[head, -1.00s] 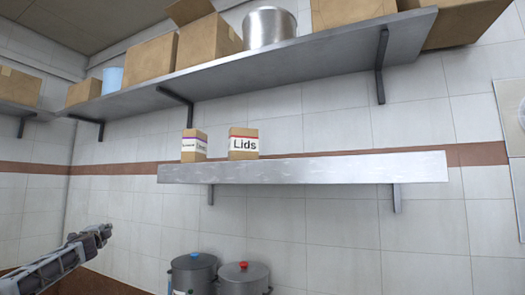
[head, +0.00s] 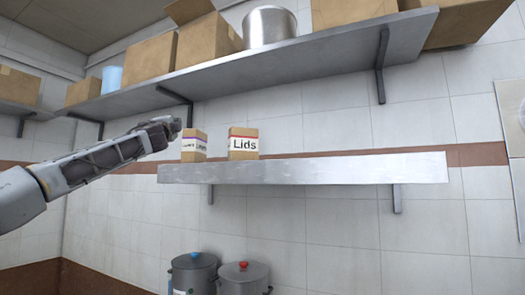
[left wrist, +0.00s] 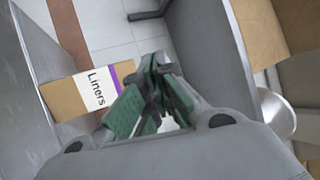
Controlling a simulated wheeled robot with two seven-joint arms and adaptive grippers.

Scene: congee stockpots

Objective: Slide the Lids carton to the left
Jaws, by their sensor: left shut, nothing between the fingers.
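The Lids carton (head: 243,144) is a small brown box with a white label and red stripe. It stands upright on the lower metal shelf (head: 310,170), left of the shelf's middle. A second small carton, the Liners carton (head: 194,146), with a purple stripe, stands just left of it with a narrow gap; it also shows in the left wrist view (left wrist: 88,92). My left gripper (head: 172,127) is shut and empty, raised at the upper left of the Liners carton; its green-padded fingers show in the left wrist view (left wrist: 160,95). My right gripper is out of view.
An upper shelf (head: 260,75) with large cardboard boxes (head: 207,46), a steel pot (head: 270,27) and a blue container (head: 112,79) runs above. The lower shelf is bare right of the Lids carton. Two lidded stockpots (head: 243,278) stand below.

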